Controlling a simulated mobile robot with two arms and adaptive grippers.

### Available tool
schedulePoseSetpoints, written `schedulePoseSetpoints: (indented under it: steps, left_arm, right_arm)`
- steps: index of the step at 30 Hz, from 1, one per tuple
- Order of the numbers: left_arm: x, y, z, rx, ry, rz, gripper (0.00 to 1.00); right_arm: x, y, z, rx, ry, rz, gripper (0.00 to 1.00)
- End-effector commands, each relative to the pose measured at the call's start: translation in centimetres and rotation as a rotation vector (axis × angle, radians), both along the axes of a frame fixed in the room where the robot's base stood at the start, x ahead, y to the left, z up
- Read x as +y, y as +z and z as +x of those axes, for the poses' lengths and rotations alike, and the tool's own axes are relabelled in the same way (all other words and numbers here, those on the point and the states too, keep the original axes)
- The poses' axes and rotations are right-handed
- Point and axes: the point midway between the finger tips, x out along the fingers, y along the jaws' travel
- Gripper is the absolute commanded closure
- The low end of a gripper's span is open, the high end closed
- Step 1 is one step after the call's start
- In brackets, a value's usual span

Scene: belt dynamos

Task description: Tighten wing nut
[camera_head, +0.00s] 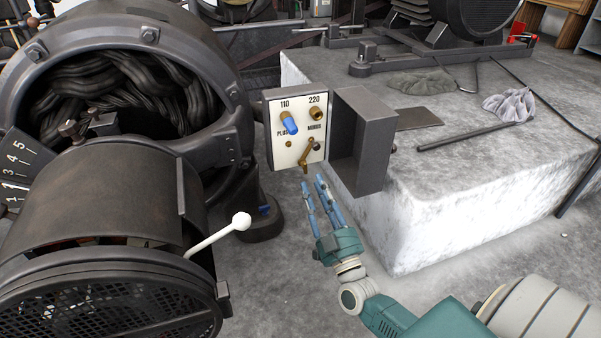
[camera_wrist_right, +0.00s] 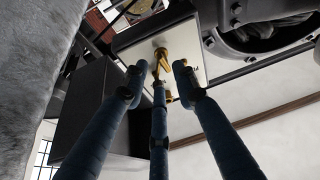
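A white terminal panel (camera_head: 289,136) in a grey box carries labels 110, 220, PLUS and MINUS. A brass wing nut (camera_head: 307,152) sits at its lower right under MINUS, with a brass piece hanging below it. In the right wrist view, the wing nut (camera_wrist_right: 162,62) shows beyond my fingertips, roughly between them. My right gripper (camera_head: 313,183) points up at the panel from below, its blue fingers apart and empty; its fingers (camera_wrist_right: 158,80) also look spread in the wrist view. Whether a fingertip touches the brass piece is unclear. My left gripper is not in view.
The box's grey door (camera_head: 362,142) stands open to the right of the panel. A blue-capped knob (camera_head: 289,123) and a brass knob (camera_head: 316,113) sit above the wing nut. A large dynamo (camera_head: 110,190) with a white-knobbed lever (camera_head: 238,222) fills the left. A concrete block (camera_head: 480,185) lies right.

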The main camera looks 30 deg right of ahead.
Motion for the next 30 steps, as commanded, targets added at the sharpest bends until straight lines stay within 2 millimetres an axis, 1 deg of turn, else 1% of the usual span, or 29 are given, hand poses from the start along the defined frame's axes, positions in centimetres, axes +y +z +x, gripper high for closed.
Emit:
schedulePoseSetpoints:
  steps: [1,2,6,9,15,22,23,24,27,30]
  left_arm:
    - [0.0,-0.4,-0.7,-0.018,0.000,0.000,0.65]
    - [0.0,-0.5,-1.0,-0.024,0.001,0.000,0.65]
    - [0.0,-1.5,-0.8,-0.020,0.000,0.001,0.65]
    - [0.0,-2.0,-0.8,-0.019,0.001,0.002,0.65]
    - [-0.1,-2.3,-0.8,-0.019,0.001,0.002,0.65]
    - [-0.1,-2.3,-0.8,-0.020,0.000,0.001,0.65]
    - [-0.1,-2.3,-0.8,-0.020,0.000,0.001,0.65]
    - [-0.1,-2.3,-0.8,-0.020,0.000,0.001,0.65]
    - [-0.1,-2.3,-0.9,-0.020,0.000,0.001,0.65]
    - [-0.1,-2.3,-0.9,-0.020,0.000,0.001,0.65]
  right_arm:
    - [-0.2,0.2,1.0,-0.006,0.002,0.001,0.72]
    - [-0.2,0.4,1.6,-0.006,0.003,0.001,0.72]
    - [-0.7,1.4,3.7,-0.005,0.002,0.000,0.72]
    - [-0.9,1.9,4.9,-0.004,0.001,0.001,0.72]
    - [-1.1,2.5,5.9,-0.002,0.002,0.001,0.72]
    - [-1.1,2.6,6.0,-0.001,0.002,0.000,0.72]
    - [-1.1,2.6,6.0,-0.001,0.003,0.001,0.74]
    - [-1.1,2.6,6.0,-0.001,0.003,0.001,0.82]
    - [-1.1,2.6,6.0,-0.001,0.002,0.001,1.00]
    - [-1.2,2.6,6.0,-0.001,0.002,0.001,1.00]
